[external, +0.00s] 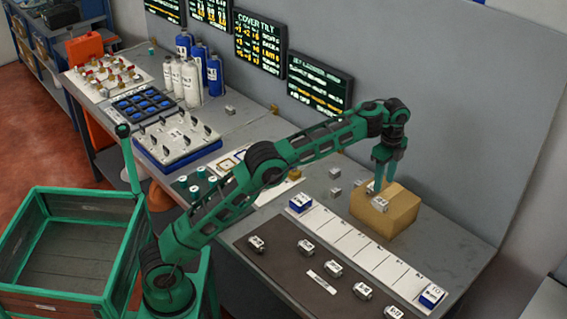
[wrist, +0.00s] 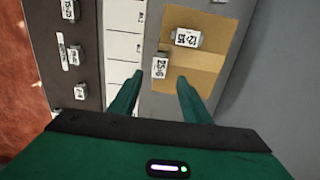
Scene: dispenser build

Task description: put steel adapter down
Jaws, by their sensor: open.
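Small silver pieces with white labels, which I take to be the adapters, show in both views; I cannot tell which one the task names. One labelled piece (wrist: 160,67) lies at the left edge of the tan cardboard box (wrist: 207,84), just beyond the gap between my fingertips. A second labelled piece (wrist: 187,38) lies farther along on the box; a piece on the box also shows in the external view (external: 379,204). My gripper (wrist: 160,78) is open, with nothing seen between its fingers. In the external view it points down over the back of the box (external: 371,213).
A dark mat (external: 275,262) with several labelled pieces lies in front of a white numbered strip (external: 352,245) with blue-and-white blocks at its ends. Small grey cubes (external: 334,193) sit left of the box. Bottles (external: 190,80) and trays stand farther left. A wall rises behind.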

